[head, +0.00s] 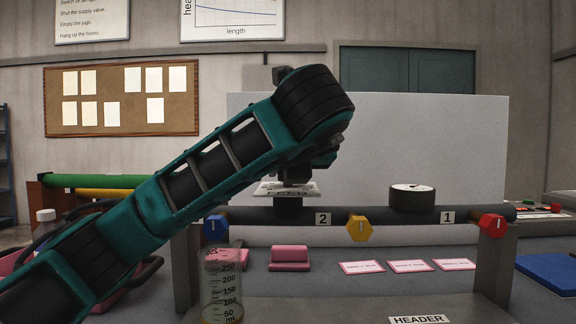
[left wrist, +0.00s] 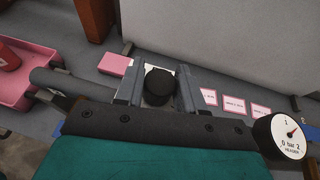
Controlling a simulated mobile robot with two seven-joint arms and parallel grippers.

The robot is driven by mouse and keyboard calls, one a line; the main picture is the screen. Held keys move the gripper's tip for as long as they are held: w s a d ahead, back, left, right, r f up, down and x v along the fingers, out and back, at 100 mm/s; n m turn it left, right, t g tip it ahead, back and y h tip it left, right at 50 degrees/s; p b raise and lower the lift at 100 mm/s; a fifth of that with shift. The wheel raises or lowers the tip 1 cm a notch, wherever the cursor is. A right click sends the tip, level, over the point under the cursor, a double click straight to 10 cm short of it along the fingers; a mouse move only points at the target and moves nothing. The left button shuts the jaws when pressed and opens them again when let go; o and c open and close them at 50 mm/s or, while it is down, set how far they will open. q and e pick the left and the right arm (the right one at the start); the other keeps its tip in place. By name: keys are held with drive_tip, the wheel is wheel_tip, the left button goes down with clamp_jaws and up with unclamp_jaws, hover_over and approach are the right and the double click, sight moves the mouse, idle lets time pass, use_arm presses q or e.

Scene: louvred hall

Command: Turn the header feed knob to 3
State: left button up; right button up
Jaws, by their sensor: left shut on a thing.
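The header feed knob is a round black knob (left wrist: 160,86) in the left wrist view, between the two fingers of my left gripper (left wrist: 159,92). The gripper is shut on it. In the head view my left gripper (head: 297,172) points down over a white scale plate (head: 287,189) on the header pipe (head: 375,214). My wrist hides most of the knob there, and the plate's numbers cannot be read, so I cannot tell its setting. The pressure gauge (left wrist: 287,137) has its red needle a little past 1. My right gripper is not in view.
The gauge also stands on the pipe in the head view (head: 412,198). Blue (head: 215,229), yellow (head: 359,229) and red (head: 492,227) hexagonal taps line the pipe's front. A measuring cylinder (head: 222,285) stands below the blue one. A white panel (head: 430,150) stands behind.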

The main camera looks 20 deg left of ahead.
use_arm(q)
drive_tip(key=o, duration=0.9)
drive_tip(key=shift+o, duration=0.2)
drive_tip(key=shift+s+d+r, duration=0.25)
drive_tip(key=shift+s+r, duration=0.1)
drive_tip(key=shift+s, duration=0.05)
drive_tip(key=shift+s+d+r+p, duration=0.2)
drive_tip(key=shift+s+r+p, duration=0.15)
drive_tip(key=shift+s, duration=0.25)
drive_tip(key=v, duration=1)
drive_tip(key=shift+s, duration=0.2)
drive_tip(key=shift+d+f, duration=0.15)
drive_tip(key=shift+f, duration=0.05)
